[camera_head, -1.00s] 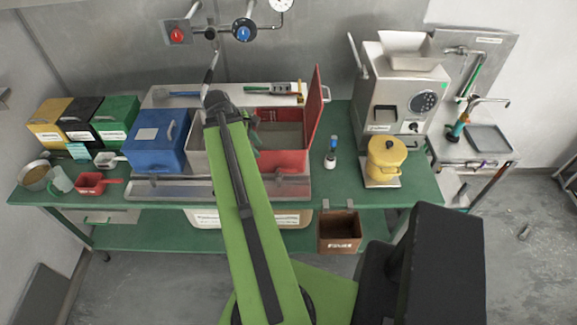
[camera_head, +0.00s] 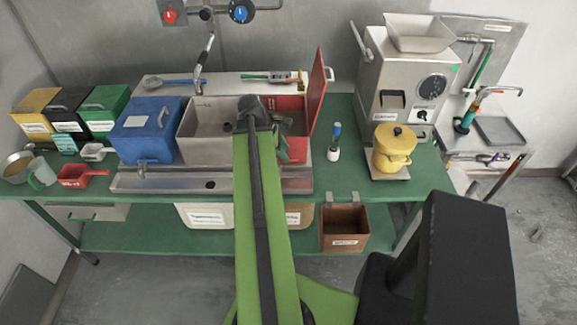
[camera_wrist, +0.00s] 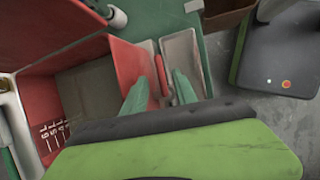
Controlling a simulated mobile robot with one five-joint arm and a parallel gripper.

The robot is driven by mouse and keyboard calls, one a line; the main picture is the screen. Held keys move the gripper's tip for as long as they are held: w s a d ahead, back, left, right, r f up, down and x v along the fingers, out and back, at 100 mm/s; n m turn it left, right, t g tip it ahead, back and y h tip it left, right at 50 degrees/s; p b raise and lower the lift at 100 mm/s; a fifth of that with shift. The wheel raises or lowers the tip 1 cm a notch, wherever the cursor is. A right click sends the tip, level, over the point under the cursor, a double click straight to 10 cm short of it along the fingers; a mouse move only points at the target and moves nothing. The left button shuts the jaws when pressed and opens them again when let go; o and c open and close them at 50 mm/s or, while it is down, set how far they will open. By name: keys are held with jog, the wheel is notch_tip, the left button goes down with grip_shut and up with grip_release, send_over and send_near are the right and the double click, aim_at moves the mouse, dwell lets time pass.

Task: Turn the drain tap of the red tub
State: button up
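The red tub (camera_head: 297,172) stands on the bench with its red lid (camera_head: 318,90) raised at the right. My green arm covers part of its front in the head view. In the wrist view the tub's red wall (camera_wrist: 128,62) is at the left. A red lever, which looks like the drain tap (camera_wrist: 159,70), sticks out from its front above the metal drip tray (camera_wrist: 182,57). My gripper (camera_wrist: 160,86) is open, with one green finger on each side of the lever. I cannot tell whether either finger touches it. In the head view my gripper (camera_head: 282,148) is partly hidden by my wrist.
A steel tub (camera_head: 195,135) and a blue tub (camera_head: 140,138) stand to the left. A small bottle (camera_head: 334,143), a yellow canister (camera_head: 392,150) and the grinder (camera_head: 395,85) are to the right. A brown bin (camera_head: 343,228) hangs off the bench front.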

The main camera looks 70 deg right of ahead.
jog(key=b+x, duration=0.2)
jog(key=x, duration=0.1)
jog(key=shift+d+f, duration=0.1)
jog(key=shift+f, duration=0.2)
jog(key=shift+s, duration=0.1)
jog(key=shift+c, duration=0.2)
grip_shut()
jog(key=shift+d+r, duration=0.1)
dwell(0.8)
